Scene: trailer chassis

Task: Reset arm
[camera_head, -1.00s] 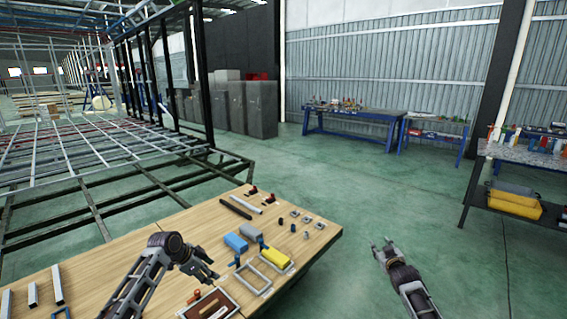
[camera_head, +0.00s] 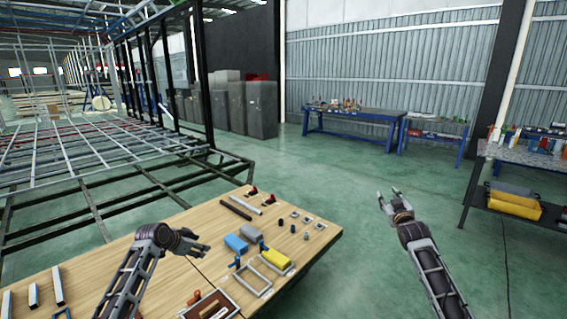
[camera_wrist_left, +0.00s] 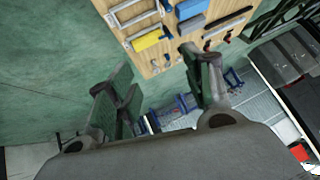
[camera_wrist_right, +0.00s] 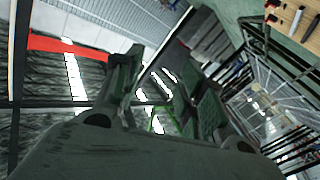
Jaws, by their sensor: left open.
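My left gripper (camera_head: 207,250) is over the wooden table (camera_head: 150,240), apart from the parts lying there. Its fingers are spread and empty in the left wrist view (camera_wrist_left: 160,85). My right gripper (camera_head: 388,196) is beyond the table's right edge, over the green floor. Its fingers are spread with nothing between them in the right wrist view (camera_wrist_right: 160,80).
On the table lie a blue block (camera_head: 235,243), a yellow block (camera_head: 276,257), a grey frame (camera_head: 252,281) and several small parts. A trailer frame (camera_head: 90,150) stands at left. Blue workbenches (camera_head: 350,118) and a shelf table (camera_head: 520,160) stand farther off. The middle floor is clear.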

